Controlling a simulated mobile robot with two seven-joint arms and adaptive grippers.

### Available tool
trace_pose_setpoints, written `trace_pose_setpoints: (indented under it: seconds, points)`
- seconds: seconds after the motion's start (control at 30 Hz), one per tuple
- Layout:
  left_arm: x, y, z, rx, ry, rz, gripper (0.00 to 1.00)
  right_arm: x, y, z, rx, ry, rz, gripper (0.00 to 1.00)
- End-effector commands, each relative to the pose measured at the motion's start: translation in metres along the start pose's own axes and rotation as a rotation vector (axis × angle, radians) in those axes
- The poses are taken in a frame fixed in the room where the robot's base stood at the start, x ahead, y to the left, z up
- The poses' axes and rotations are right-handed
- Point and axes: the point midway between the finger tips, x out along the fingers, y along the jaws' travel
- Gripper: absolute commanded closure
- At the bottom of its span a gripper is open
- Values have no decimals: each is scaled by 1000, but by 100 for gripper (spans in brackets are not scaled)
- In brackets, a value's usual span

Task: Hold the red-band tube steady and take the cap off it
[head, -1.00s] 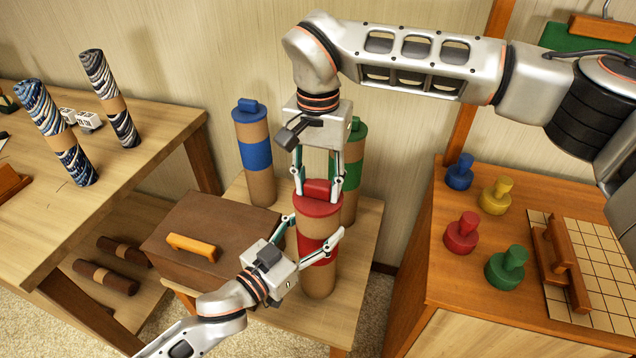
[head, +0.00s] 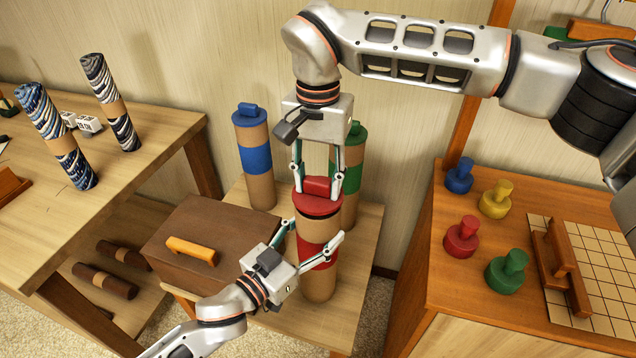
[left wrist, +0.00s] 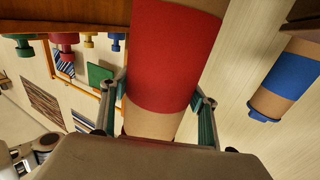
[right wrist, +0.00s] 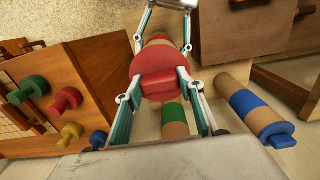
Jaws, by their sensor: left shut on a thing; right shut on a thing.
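The red-band tube (head: 318,285) is a tan cardboard cylinder with a red band, standing upright at the front of the low wooden table. Its red cap (head: 318,205) sits on its top, with a raised block grip. My right gripper (head: 318,188) comes from above and is shut on the cap's grip. The red cap (right wrist: 158,84) shows between the fingers in the right wrist view. My left gripper (head: 308,250) is shut around the tube's body at the red band. The red band (left wrist: 172,60) fills the middle of the left wrist view, between the fingers.
A blue-band tube (head: 256,160) and a green-band tube (head: 352,175) stand close behind. A brown box (head: 190,230) with an orange handle sits left. Coloured knobs (head: 462,238) stand on the right cabinet. Patterned rolls (head: 55,135) stand on the left table.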

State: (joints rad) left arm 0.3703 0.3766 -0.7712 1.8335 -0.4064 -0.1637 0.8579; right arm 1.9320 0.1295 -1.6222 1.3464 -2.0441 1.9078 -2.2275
Motion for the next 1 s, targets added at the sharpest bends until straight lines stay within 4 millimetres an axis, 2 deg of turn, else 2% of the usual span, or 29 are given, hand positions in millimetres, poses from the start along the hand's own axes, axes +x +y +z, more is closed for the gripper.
trace_pose_setpoints:
  seconds: [0.47,0.8,1.0]
  points:
    - [0,0,0,1,1,0,79,-5,0,0,0,0,0,88]
    - [0,0,0,0,1,0,79,-40,0,0,2,2,-1,88]
    - [0,0,0,0,1,0,79,-44,0,0,0,-1,0,88]
